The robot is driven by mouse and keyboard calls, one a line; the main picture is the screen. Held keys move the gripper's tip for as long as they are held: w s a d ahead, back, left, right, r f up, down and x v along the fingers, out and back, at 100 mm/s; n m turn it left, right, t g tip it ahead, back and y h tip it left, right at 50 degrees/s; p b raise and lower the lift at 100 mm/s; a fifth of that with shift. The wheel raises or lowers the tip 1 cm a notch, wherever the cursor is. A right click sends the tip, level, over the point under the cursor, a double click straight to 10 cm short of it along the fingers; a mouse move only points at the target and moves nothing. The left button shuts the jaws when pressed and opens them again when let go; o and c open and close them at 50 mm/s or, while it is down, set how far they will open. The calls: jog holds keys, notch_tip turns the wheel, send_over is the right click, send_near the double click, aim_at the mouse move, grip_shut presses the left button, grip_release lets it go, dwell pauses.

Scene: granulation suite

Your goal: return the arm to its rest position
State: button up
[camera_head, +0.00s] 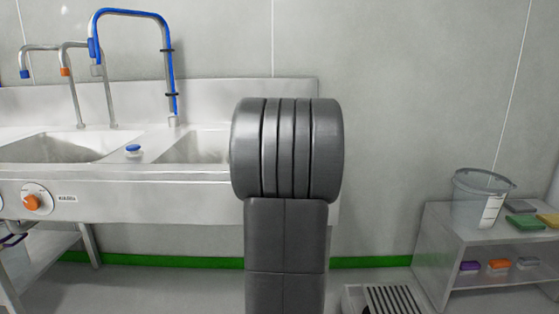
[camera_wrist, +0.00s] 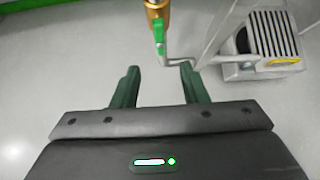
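My gripper (camera_wrist: 157,84) shows in the wrist view, with its two dark green fingers spread apart. Nothing is between the fingers; the light grey floor shows below them. In the head view a dark grey link of my arm stands upright in the middle and hides part of the sink; my gripper is not visible there.
A steel sink unit (camera_head: 150,190) with taps stands at the left. A steel shelf (camera_head: 450,240) with a clear bucket (camera_head: 480,200) is at the right. In the wrist view, a brass valve with a green handle (camera_wrist: 158,32) is just beyond the fingers, and a grilled unit (camera_wrist: 272,35) is at upper right.

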jog(key=b+x, duration=0.6)
jog(key=x, duration=0.6)
jog(key=shift+w+f, duration=0.1)
jog(key=shift+f, duration=0.25)
jog(key=shift+w+r, duration=0.1)
jog(key=shift+w, duration=0.2)
jog(key=shift+r+y+p, duration=0.1)
jog(key=shift+y+p, duration=0.2)
jog(key=shift+p, duration=0.45)
jog(key=m+y+p, duration=0.2)
jog(key=y+p, duration=0.1)
jog(key=p, duration=0.3)
jog(key=shift+f+m+y+p, duration=0.2)
jog(key=shift+m+y+p, duration=0.3)
jog(key=shift+y+p, duration=0.4)
jog(key=shift+a+t, duration=0.1)
jog(key=shift+t, duration=0.2)
